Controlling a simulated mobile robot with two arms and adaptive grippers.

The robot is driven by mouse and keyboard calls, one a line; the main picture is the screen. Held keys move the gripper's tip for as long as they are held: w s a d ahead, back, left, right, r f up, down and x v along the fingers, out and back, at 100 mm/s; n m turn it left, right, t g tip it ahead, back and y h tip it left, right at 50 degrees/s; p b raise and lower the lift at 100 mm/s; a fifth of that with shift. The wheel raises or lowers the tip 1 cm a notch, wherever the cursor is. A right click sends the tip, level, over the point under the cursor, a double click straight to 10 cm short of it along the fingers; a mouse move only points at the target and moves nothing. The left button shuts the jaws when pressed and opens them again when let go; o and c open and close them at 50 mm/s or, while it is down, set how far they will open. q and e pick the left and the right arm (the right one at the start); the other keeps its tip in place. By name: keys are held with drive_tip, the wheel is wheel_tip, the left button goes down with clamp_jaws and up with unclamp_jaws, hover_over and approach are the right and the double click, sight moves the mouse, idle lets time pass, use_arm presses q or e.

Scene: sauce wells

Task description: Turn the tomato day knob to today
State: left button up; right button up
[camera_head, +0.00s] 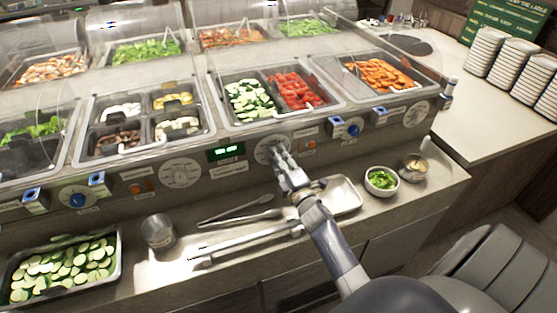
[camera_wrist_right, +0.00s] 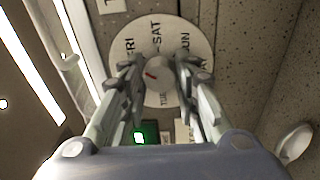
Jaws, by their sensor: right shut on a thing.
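The tomatoes (camera_head: 296,90) lie in the right half of a well beside sliced cucumber. Below that well, a round white day dial (camera_head: 264,150) sits on the front panel. In the right wrist view the dial (camera_wrist_right: 138,42) shows FRI, SAT and SUN, with TUE partly visible below. Its grey knob (camera_wrist_right: 159,78) has a red mark on its left side; which day it points at is unclear. My right gripper (camera_head: 276,151) is shut on the knob, one finger on each side; it also shows in the right wrist view (camera_wrist_right: 160,76). My left gripper is out of view.
A green display (camera_head: 227,152) is left of the dial. Another day dial (camera_head: 180,172) is farther left, one (camera_head: 415,113) far right. A blue knob (camera_head: 354,130) is on the panel to the right. Tongs (camera_head: 240,218), a metal tray (camera_head: 345,195) and a green-filled bowl (camera_head: 381,180) lie on the counter below.

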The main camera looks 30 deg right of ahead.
drive_tip(key=m, duration=0.5)
drive_tip(key=m+h, duration=0.1)
drive_tip(key=m, duration=0.5)
drive_tip(key=shift+a+f+b, duration=0.15)
drive_tip(key=shift+f+b, duration=0.05)
drive_tip(key=shift+b, duration=0.1)
drive_tip(key=shift+m, duration=0.4)
drive_tip(key=shift+h, duration=0.3)
drive_tip(key=o, duration=1.1)
drive_tip(key=shift+c, duration=0.2)
wheel_tip(320, 180, up, 10)
